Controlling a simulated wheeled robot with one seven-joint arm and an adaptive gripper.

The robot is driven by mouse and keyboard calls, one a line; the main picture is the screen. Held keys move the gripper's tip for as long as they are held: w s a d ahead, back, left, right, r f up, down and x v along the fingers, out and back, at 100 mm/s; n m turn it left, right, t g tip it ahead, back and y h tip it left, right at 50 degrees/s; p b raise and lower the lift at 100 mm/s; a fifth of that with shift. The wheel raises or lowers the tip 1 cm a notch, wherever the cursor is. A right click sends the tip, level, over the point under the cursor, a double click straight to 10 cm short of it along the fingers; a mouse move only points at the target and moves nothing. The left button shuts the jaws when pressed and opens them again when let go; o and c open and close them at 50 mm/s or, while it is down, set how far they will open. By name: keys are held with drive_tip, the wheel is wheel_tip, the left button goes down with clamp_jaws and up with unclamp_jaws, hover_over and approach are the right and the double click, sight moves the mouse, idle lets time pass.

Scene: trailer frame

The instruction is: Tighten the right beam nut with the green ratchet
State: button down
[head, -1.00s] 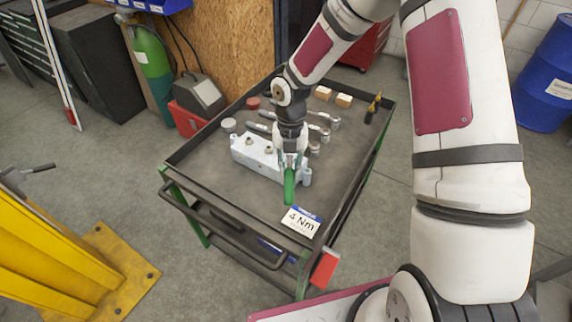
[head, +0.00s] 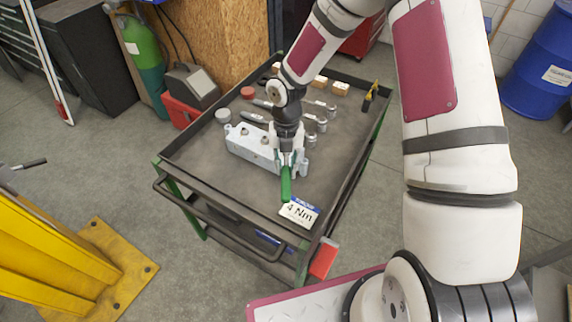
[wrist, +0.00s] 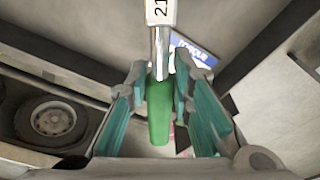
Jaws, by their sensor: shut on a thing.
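The green ratchet (head: 286,185) is in my gripper (head: 290,160), above the front part of the cart top. Its green handle (wrist: 160,110) stands between the teal finger pads in the wrist view, with a metal shaft and a white part marked "21" beyond it. My gripper (wrist: 165,105) is shut on the handle. A pale blue-grey metal beam block (head: 252,147) lies on the cart just left of and behind my gripper. Nuts show on its top; its right end is partly hidden by my gripper, so I cannot see the right nut clearly.
The cart (head: 195,165) has a raised dark rim. A "4 Nm" card (head: 299,213) lies near its front edge. Sockets, wrenches and wooden blocks (head: 340,88) lie toward the back. A yellow post base (head: 110,270) stands at left. The wrist view shows a wheel (wrist: 52,120).

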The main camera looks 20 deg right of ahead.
drive_tip(key=shift+f+b, duration=0.4)
drive_tip(key=shift+f, duration=0.7)
drive_tip(key=c, duration=2)
unclamp_jaws()
clamp_jaws()
